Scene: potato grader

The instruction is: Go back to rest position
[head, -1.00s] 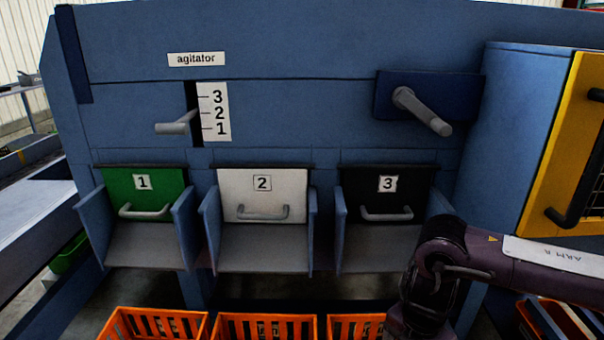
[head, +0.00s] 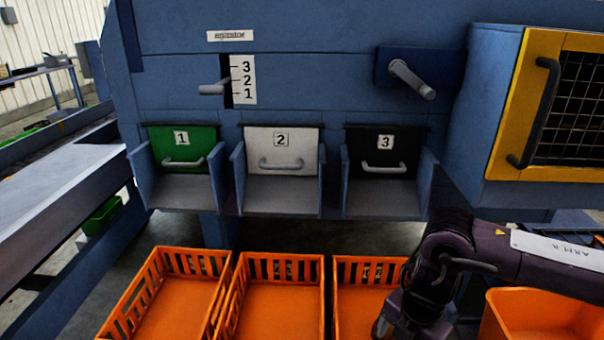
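My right arm (head: 470,255) comes in from the right, labelled as an arm, and bends down at its elbow over the orange crates. Its gripper is not visible; the bottom edge of the head view cuts it off. My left arm and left gripper do not show. The grader (head: 310,65) stands in front with the agitator lever (head: 213,88) near marks 1 and 2. The green gate 1 (head: 196,143), white gate 2 (head: 297,147) and black gate 3 (head: 400,148) hang over their chutes and look closed.
Orange crates stand below the chutes: a left one (head: 148,290), a middle one (head: 323,300) and a right one (head: 337,300). An orange bin (head: 490,318) is at lower right. A yellow-framed mesh door (head: 508,110) and a grey crank handle (head: 412,80) stick out. A conveyor (head: 50,200) runs at left.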

